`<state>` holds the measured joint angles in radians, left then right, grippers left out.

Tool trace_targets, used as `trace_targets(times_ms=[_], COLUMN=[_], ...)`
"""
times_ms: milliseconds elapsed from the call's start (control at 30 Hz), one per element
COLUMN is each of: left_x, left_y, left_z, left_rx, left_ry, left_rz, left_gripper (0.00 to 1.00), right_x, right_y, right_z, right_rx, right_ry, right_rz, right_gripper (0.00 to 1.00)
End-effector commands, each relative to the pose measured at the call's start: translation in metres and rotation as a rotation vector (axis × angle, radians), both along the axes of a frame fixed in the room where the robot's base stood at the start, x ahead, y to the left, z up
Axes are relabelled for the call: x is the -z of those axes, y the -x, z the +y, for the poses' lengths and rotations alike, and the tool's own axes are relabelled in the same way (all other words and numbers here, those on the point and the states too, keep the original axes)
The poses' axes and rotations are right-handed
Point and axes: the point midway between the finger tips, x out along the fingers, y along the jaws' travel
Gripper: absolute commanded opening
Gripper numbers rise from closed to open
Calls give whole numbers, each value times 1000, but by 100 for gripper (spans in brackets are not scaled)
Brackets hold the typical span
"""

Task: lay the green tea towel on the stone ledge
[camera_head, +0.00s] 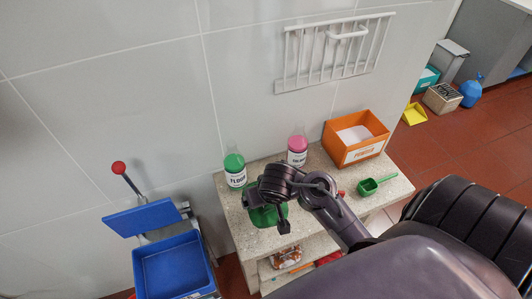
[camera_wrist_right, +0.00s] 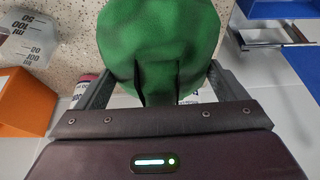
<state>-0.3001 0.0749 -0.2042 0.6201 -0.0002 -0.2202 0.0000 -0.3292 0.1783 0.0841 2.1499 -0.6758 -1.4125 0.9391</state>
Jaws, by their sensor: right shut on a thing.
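The green tea towel (camera_head: 266,215) shows in the head view below my right gripper (camera_head: 283,205), over the left part of the speckled stone ledge (camera_head: 333,205). The gripper and wrist hide part of it. In the right wrist view the bunched towel (camera_wrist_right: 160,45) fills the space between the fingers of my right gripper (camera_wrist_right: 162,85), which is shut on it. The ledge (camera_wrist_right: 75,20) shows behind it there. I cannot tell whether the towel touches the ledge. My left gripper is not in view.
A blue mop bucket (camera_head: 173,268) stands left of the ledge. A white rack (camera_head: 333,52) hangs on the wall. The ledge's middle front looks partly free.

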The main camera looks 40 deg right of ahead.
Motion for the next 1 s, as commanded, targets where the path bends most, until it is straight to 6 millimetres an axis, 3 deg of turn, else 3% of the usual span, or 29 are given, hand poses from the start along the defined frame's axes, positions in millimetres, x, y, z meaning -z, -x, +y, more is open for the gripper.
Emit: trace_targets(times_ms=[33,100,300,500,967,1000], left_x=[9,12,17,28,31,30], left_y=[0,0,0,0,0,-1], left_z=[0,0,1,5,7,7], left_rx=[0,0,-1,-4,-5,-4], left_ry=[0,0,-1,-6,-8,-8], left_rz=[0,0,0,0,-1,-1], left_gripper=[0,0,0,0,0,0], right_x=[16,27,42,71,79,79], right_y=[0,0,-1,-1,-1,0], right_z=[-1,-1,0,0,0,0], right_rx=[-5,-3,-1,-1,1,1], right_ry=[6,5,2,3,-1,-1], right_rz=[1,0,-2,0,-2,-2], right_gripper=[62,62,62,62,62,94])
